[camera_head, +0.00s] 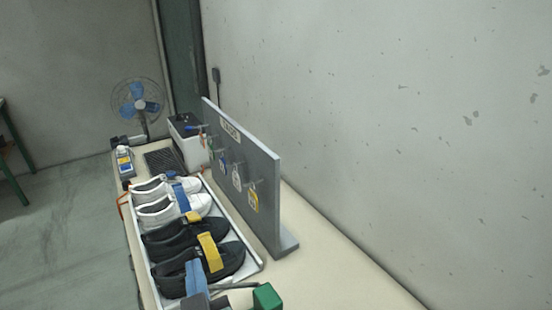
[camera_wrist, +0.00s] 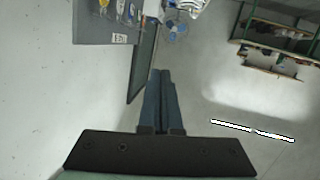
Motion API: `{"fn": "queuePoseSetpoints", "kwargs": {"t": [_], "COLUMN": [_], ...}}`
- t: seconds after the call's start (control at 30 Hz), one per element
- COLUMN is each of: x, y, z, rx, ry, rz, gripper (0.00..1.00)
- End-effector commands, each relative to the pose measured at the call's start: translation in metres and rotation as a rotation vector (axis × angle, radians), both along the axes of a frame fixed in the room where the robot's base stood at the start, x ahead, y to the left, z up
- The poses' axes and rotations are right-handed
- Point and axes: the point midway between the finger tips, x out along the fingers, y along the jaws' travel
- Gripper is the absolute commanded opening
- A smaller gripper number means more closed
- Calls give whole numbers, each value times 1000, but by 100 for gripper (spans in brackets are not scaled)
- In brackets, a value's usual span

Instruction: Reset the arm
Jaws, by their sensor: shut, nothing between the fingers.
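My gripper (camera_wrist: 162,74) shows in the wrist view as two dark blue-grey fingers lying together, shut and empty. They reach up from the black mount plate, with pale floor and a dark panel behind them. Nothing touches the fingertips.
A tray (camera_head: 256,268) holds white and black shoes with blue and yellow straps on the bench (camera_head: 335,260). A grey tag board (camera_head: 262,190) stands beside it. Behind are a fan (camera_head: 140,104) and a box. A shelf (camera_wrist: 285,37) stands far off; the floor between is open.

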Motion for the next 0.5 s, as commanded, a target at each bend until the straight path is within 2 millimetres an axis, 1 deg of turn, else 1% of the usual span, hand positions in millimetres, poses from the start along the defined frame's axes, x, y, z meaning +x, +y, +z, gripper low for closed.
{"fn": "queuePoseSetpoints", "kwargs": {"t": [0.03,0.07,0.1,0.13,0.17,0.2,0.23,0.27,0.3,0.33,0.37,0.4,0.47,0.5], "x": [13,18,23,25,26,27,25,23,18,12,6,-3,-18,-28], "y": [-10,-16,-25,-32,-38,-47,-54,-62,-72,-79,-86,-95,-107,-114], "z": [43,65,94,117,139,169,191,212,241,262,283,308,341,360], "rx": [29,43,65,80,97,117,132,148,170,184,201,218,244,259], "ry": [-87,-132,-189,-236,-281,-343,-389,-436,-500,-548,-595,-655,-739,-789], "rz": [-38,-58,-84,-105,-122,-148,-165,-183,-204,-221,-235,-254,-278,-291], "gripper": [0,0,0,0,0,0,0,0,0,0,0,0,0,0]}}
